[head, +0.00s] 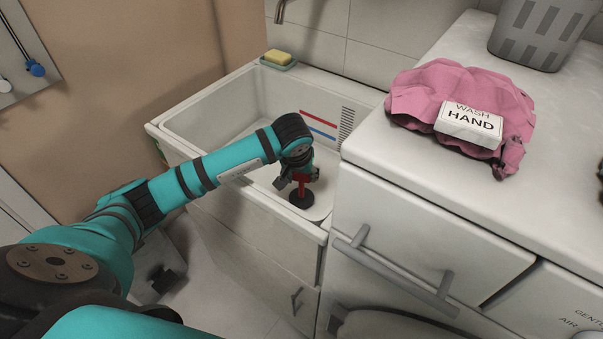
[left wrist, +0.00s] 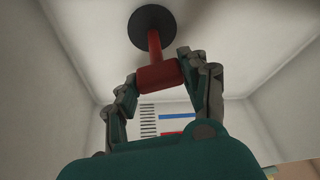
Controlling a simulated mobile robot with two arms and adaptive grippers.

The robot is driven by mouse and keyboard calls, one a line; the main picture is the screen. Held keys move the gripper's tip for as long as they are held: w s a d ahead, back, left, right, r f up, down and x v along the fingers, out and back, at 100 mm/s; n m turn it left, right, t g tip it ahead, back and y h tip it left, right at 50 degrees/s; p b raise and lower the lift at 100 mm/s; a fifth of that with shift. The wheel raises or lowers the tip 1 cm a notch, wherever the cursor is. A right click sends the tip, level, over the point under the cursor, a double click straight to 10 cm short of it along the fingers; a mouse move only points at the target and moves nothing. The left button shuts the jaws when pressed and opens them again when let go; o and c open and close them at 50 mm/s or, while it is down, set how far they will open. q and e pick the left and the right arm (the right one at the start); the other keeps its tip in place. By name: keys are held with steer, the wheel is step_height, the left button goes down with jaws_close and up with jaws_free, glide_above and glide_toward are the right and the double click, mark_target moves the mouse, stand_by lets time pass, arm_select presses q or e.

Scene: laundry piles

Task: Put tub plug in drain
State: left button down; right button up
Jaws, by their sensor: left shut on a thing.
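The tub plug has a red T-shaped handle and a round dark base. My left gripper (head: 301,176) is shut on the plug's red handle, down inside the white tub (head: 190,118). The plug (head: 302,198) hangs base down below the gripper in the head view. In the left wrist view the plug (left wrist: 153,27) shows with its red crossbar between the two fingers of the gripper (left wrist: 159,80). I cannot tell whether the base touches the tub floor. The drain cannot be made out in either view. My right gripper is not in view.
A yellow sponge (head: 278,57) lies on a dish at the tub's back corner. A white counter (head: 400,160) beside the tub holds a pink cloth (head: 440,85) with a "wash hand" label and a grey basket (head: 540,30). The tub's walls surround my gripper.

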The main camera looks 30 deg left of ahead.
arm_select(q)
steer(key=shift+f+b, duration=0.4)
steer(key=shift+f, duration=0.05)
steer(key=c, duration=0.6)
jaws_free()
steer(key=v, duration=1.2)
